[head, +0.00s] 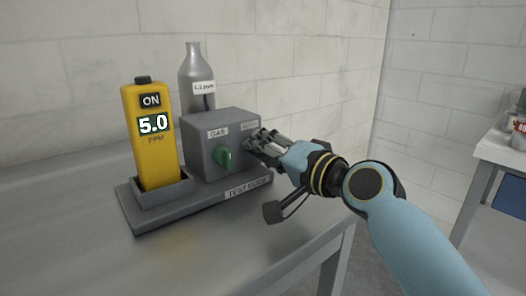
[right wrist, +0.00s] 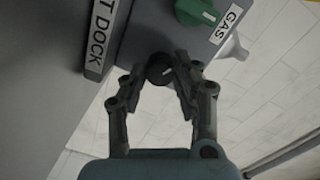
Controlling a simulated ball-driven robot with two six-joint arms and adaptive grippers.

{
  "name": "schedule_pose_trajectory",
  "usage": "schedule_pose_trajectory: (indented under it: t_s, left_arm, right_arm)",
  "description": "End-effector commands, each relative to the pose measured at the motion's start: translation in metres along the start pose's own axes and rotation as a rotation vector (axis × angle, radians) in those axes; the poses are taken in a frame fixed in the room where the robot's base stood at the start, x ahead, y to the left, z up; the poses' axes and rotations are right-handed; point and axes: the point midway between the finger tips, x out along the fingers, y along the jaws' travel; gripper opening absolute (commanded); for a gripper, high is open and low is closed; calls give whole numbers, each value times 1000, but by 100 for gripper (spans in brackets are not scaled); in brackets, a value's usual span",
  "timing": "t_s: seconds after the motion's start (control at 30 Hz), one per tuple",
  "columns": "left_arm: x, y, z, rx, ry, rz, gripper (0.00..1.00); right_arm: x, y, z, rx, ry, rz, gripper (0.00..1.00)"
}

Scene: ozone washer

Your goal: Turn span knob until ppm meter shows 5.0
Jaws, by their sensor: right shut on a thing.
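The yellow ppm meter (head: 155,160) stands upright in its holder on the test dock, at the left in the head view. Its display (head: 153,124) reads 5.0 and a label above it reads ON. The grey box (head: 215,160) beside it carries a green gas knob (head: 222,157). My right gripper (head: 254,145) is at the right part of the box front and hides the span knob in the head view. In the right wrist view, the dark round span knob (right wrist: 159,69) sits between the fingertips of my right gripper (right wrist: 156,74), which is shut on it. My left gripper is not in view.
The grey test dock base (head: 150,217) rests on a metal table (head: 60,240). A grey gas bottle (head: 196,66) stands behind the box. Another table (head: 500,150) is at the far right. The table's left part is clear.

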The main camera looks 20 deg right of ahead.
Motion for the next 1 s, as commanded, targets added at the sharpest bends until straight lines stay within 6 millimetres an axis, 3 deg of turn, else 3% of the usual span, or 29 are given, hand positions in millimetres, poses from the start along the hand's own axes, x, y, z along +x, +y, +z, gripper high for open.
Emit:
schedule_pose_trajectory:
  t_s: [0.53,0.57,0.7,1.0]
  left_arm:
    - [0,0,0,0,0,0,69]
    - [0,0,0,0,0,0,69]
    - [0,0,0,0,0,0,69]
    - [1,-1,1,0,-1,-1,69]
  right_arm:
    - [0,1,1,-21,-2,4,0]
    - [0,1,1,-21,-2,4,33]
    - [0,1,1,-21,-1,3,51]
    - [-2,0,0,-22,0,2,52]
